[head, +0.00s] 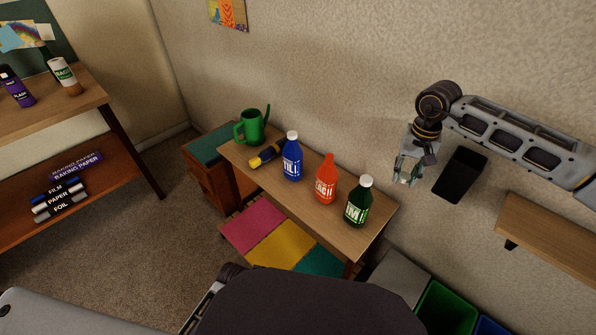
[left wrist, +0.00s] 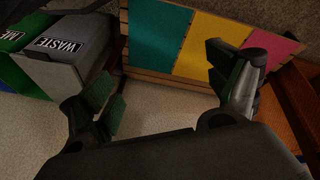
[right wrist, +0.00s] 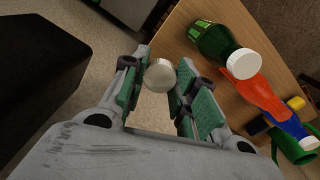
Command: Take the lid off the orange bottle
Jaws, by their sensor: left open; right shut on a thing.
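The orange bottle (head: 326,182) stands upright on the small wooden table, between the blue and green bottles. Its top is bare orange, with no white lid on it. It also shows in the right wrist view (right wrist: 262,97). My right gripper (head: 407,172) is in the air to the right of the table, apart from the bottles. In the right wrist view it is shut on a round white lid (right wrist: 159,75), held between its fingertips. My left gripper (left wrist: 165,82) is open and empty in the left wrist view, low over the floor.
The blue bottle (head: 292,160) and green bottle (head: 358,204) have white lids. A green watering can (head: 251,125) and a flashlight (head: 266,156) share the wooden table (head: 331,224). A black box (head: 460,174) is near my right gripper. Waste bins (head: 446,309) stand at lower right.

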